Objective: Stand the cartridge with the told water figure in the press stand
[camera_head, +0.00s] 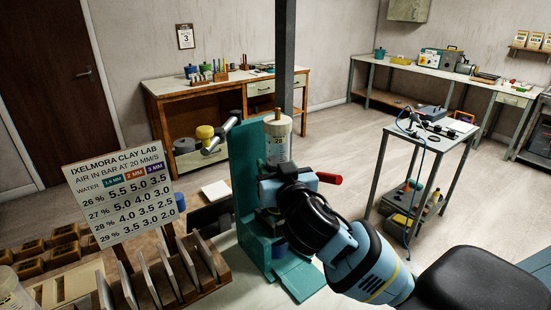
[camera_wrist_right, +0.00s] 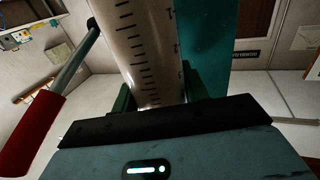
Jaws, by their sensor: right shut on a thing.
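The teal press stand (camera_head: 246,190) stands on the near bench, with its column upright and its base plate toward me. A pale cartridge (camera_head: 278,142) with a scale and a label that seems to read 28 is upright in front of the column. My right gripper (camera_head: 283,186) is shut around the cartridge, below the label. In the right wrist view, the marked barrel of the cartridge (camera_wrist_right: 150,45) is between the fingers, and the teal column (camera_wrist_right: 230,45) is beside it. My gripper hides the cartridge's lower end, so I cannot tell whether it rests in the stand. My left gripper is out of view.
A sign (camera_head: 127,190) lists water figures from 26 % to 29 % with pressures. A wooden rack (camera_head: 160,285) with upright plates stands left of the press. A red-handled lever (camera_wrist_right: 35,130) is close by my right gripper. A small side table (camera_head: 435,135) stands at the right.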

